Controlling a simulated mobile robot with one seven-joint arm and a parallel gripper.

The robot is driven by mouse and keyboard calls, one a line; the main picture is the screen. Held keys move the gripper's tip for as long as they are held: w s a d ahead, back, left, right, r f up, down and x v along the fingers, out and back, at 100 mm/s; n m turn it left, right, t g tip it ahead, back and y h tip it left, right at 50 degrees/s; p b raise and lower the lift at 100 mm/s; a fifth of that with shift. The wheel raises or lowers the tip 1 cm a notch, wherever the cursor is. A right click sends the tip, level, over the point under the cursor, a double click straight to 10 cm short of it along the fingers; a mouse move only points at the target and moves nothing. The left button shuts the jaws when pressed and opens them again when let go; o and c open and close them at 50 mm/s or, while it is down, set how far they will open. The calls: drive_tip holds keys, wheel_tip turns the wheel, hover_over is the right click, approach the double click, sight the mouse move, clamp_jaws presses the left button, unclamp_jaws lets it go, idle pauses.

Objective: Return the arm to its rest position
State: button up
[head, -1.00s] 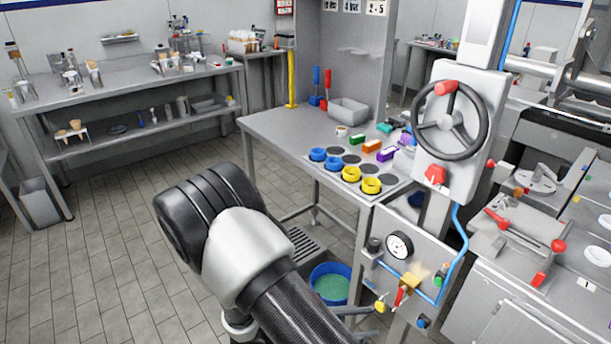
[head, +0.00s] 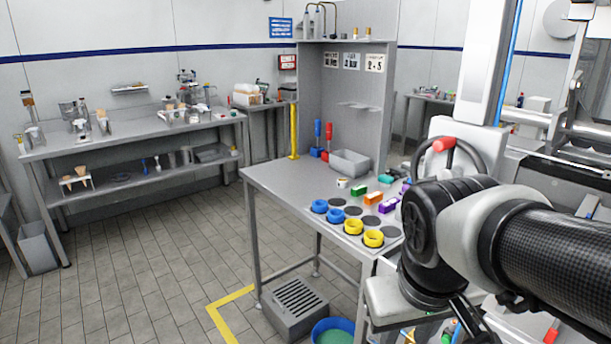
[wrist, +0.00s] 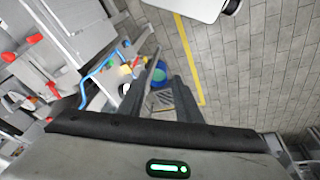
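In the wrist view my gripper (wrist: 158,88) shows two dark fingers with a gap between them. It is open and nothing is held in the gap. It points down toward the floor, with the blue bucket (wrist: 160,73) seen beyond the gap. In the head view my arm (head: 540,245) reaches in from the right edge, black and pale grey, bent in front of the machine panel. The fingers cannot be made out in that view.
A grey worktable (head: 275,185) holds blue rings (head: 327,209), yellow rings (head: 364,231) and coloured blocks. The handwheel (head: 460,155) and machine stand close to my arm. A grey step (head: 295,305) and the bucket (head: 333,330) stand below. Floor on the left is clear.

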wheel_tip(320, 180, up, 20)
drive_tip(key=s+m+t+p, duration=0.1)
drive_tip(key=t+p, duration=0.1)
drive_tip(key=p, duration=1.4)
drive_tip(key=shift+s+y, duration=0.15)
drive_tip(key=shift+y, duration=0.25)
